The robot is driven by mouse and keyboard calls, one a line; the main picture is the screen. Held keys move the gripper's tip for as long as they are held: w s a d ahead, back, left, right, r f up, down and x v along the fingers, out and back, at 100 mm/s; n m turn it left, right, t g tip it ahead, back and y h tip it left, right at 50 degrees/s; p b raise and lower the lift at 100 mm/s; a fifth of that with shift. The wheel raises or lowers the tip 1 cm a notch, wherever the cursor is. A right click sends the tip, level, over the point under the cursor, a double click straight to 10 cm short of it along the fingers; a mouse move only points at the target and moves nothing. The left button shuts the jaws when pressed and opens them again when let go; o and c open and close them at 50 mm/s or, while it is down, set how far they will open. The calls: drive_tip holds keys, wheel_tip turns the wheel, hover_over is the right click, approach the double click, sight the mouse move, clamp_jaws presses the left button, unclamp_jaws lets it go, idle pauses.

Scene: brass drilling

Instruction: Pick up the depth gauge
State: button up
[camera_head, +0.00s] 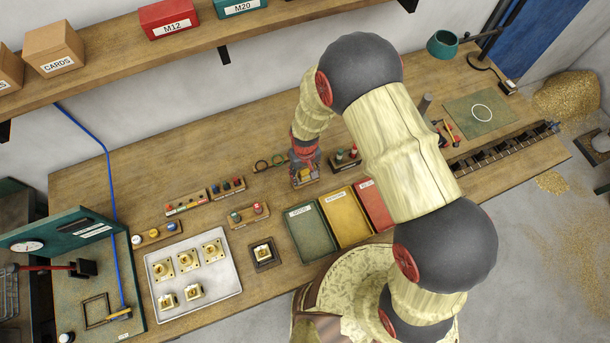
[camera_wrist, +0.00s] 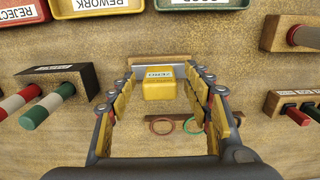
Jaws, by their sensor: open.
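My gripper (camera_wrist: 162,78) is open, with a finger on each side of a small yellow block (camera_wrist: 158,88). The block has a white label too small to read surely; it may be the depth gauge. It sits by a wooden bar between the fingertips, with a gap visible on both sides. In the head view my gripper (camera_head: 305,178) points down at the bench behind the bins, and it mostly hides what lies between its fingers.
Green (camera_head: 311,236), yellow (camera_head: 345,217) and red (camera_head: 374,206) bins stand in front of the gripper. Red and green rings (camera_wrist: 162,127) lie close behind the block. A tray (camera_head: 228,283) holds brass parts.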

drive_tip(key=shift+f, duration=0.1)
drive_tip(key=shift+c, duration=1.3)
clamp_jaws()
